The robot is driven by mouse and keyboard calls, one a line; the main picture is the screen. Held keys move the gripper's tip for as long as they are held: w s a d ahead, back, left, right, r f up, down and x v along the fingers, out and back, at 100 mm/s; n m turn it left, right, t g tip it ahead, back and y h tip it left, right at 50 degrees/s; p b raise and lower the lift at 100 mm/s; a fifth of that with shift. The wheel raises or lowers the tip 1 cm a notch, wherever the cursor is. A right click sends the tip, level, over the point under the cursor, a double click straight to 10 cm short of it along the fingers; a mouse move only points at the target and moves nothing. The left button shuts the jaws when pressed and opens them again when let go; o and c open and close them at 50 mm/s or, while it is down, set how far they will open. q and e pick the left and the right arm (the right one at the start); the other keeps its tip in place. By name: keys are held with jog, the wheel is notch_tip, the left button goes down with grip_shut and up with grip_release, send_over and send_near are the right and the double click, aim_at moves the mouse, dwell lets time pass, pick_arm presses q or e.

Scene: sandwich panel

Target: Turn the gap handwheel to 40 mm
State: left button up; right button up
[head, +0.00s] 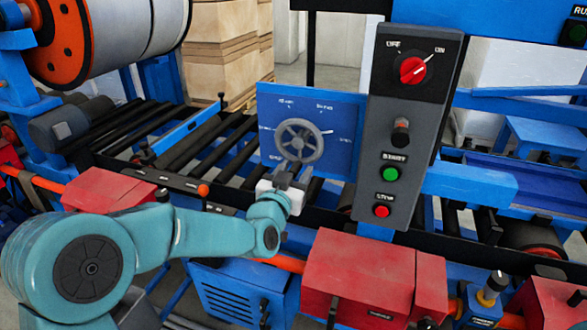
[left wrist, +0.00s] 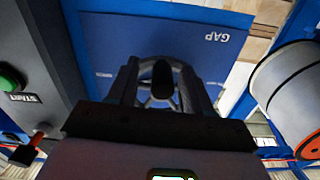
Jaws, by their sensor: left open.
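The gap handwheel (head: 298,141) is a dark grey spoked wheel on a blue panel (head: 345,112) with several small white marks around it, too small to read surely. A short pale pointer mark shows at the wheel's right side. My left gripper (head: 284,178) is open just below and in front of the wheel. In the left wrist view, the wheel (left wrist: 147,98) shows partly between and behind the fingers of my left gripper (left wrist: 162,82). A dark rounded knob lies between the fingertips; I cannot tell if they touch it. My right gripper is out of view.
A grey control box (head: 405,140) with a red rotary switch, a green start button and a red stop button stands close to the right of the panel. Black rollers (head: 195,150) lie behind and left. Red housings (head: 370,280) are below in front.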

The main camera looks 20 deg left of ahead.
pick_arm(q)
jog(key=shift+a+r, duration=0.1)
jog(key=shift+a, duration=0.05)
jog(key=shift+w, duration=0.1)
grip_shut()
